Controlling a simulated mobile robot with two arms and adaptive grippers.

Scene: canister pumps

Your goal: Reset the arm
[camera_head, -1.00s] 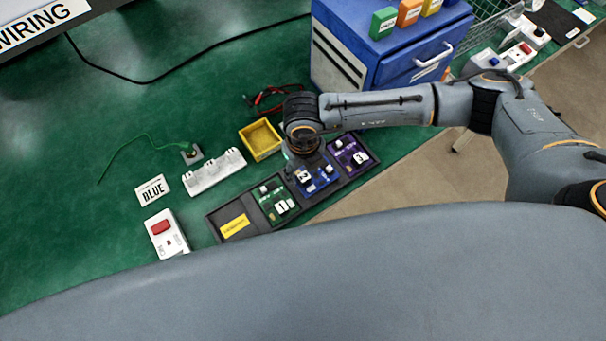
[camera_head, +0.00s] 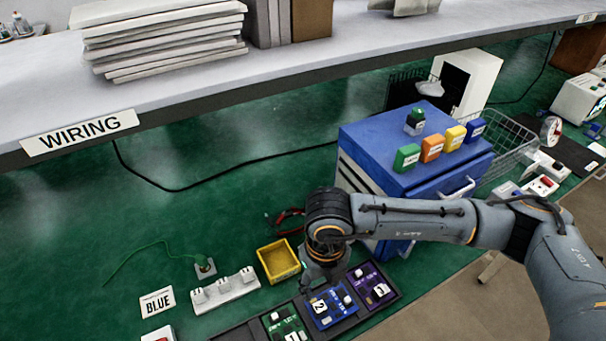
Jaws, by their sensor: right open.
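My right arm comes in from the right edge and reaches across in front of the blue cabinet. My right gripper (camera_head: 310,288) points down at the far side of the black tray, close to the blue board marked 2 (camera_head: 331,308). Its fingers are small and partly hidden by the wrist; it is open, with nothing seen in it. My left gripper is not in view.
The black tray (camera_head: 391,301) also holds a green board (camera_head: 287,329) and a purple board (camera_head: 372,286). The blue cabinet (camera_head: 380,138) stands behind my arm; a shelf (camera_head: 300,72) overhangs the bench.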

